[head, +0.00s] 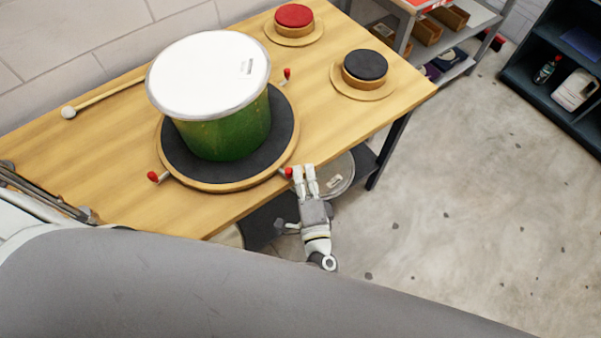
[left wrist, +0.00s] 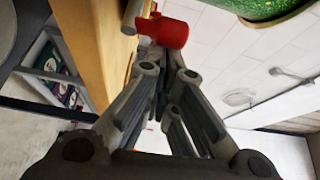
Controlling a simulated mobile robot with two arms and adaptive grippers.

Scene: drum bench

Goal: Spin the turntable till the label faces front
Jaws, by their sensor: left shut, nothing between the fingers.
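A green drum (head: 225,133) with a white top stands upright on the turntable (head: 286,141), which has a black mat and a wooden rim. Red-knobbed pegs stick out from the rim. The drum top has a small dark mark near its right edge; I see no clear label on the visible green side. My left gripper (head: 304,168) is shut and empty at the table's front edge, just right of the front red knob (head: 286,172). In the left wrist view that red knob (left wrist: 165,31) is close beyond the fingertips (left wrist: 165,72); touching cannot be told. My right gripper is not in view.
The wooden table (head: 110,180) holds a drumstick (head: 105,98) at left. A red-topped pad (head: 293,17) and a black-topped pad (head: 365,68) sit at the right. Shelves (head: 460,40) stand behind. The floor at right is open.

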